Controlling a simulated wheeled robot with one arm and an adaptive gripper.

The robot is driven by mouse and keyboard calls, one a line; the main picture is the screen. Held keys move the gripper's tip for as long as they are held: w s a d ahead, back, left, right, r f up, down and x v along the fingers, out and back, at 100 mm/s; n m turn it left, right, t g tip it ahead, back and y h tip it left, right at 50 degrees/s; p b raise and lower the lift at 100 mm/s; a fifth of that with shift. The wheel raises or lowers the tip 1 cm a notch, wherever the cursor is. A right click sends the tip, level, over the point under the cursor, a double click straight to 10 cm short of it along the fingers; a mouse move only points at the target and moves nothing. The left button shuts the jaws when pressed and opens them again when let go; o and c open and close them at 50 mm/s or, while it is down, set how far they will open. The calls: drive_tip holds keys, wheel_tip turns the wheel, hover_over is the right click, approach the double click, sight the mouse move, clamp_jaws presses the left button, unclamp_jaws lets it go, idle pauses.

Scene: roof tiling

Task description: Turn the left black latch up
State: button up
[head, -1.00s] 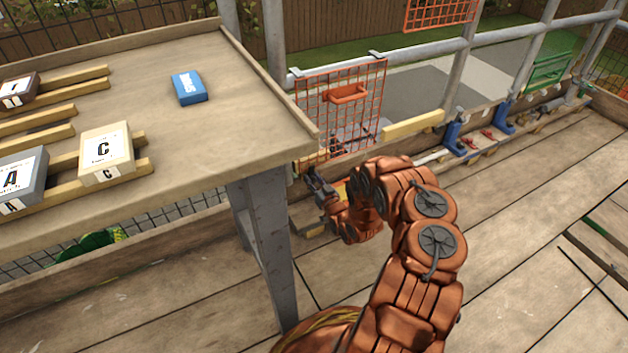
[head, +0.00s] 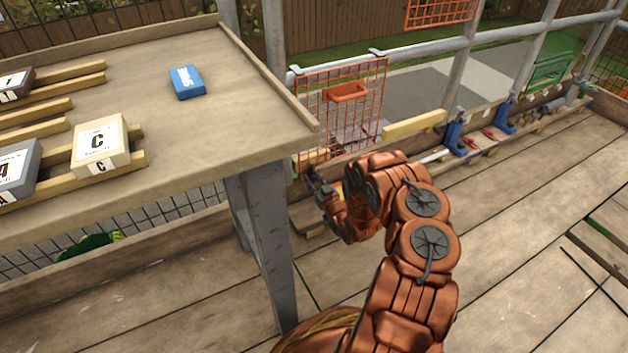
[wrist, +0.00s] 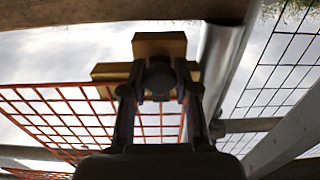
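My gripper (head: 316,183) is low beside the table's right end, near the bottom of the orange mesh panel. In the wrist view my gripper (wrist: 160,84) has its two fingers apart. A dark rounded piece (wrist: 160,80) shows between the fingertips, in front of yellowish wooden blocks (wrist: 158,44). I cannot tell whether this piece is the left black latch, or whether the fingers touch it. No black latch is clearly made out in the head view, where my arm and gripper cover part of that area.
The wooden table (head: 200,130) holds a blue box (head: 187,82) and a block marked C (head: 100,145). Its metal leg (head: 265,240) stands left of my arm. The orange mesh panel (head: 372,105) hangs from the rail. Blue brackets (head: 455,137) are farther right. Open deck (head: 520,235) lies right.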

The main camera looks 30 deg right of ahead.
drive_tip(key=o, duration=0.4)
drive_tip(key=shift+o, duration=0.2)
drive_tip(key=shift+s, duration=0.1)
drive_tip(key=s+a, duration=0.1)
drive_tip(key=s, duration=1.1)
drive_tip(key=shift+w, duration=0.1)
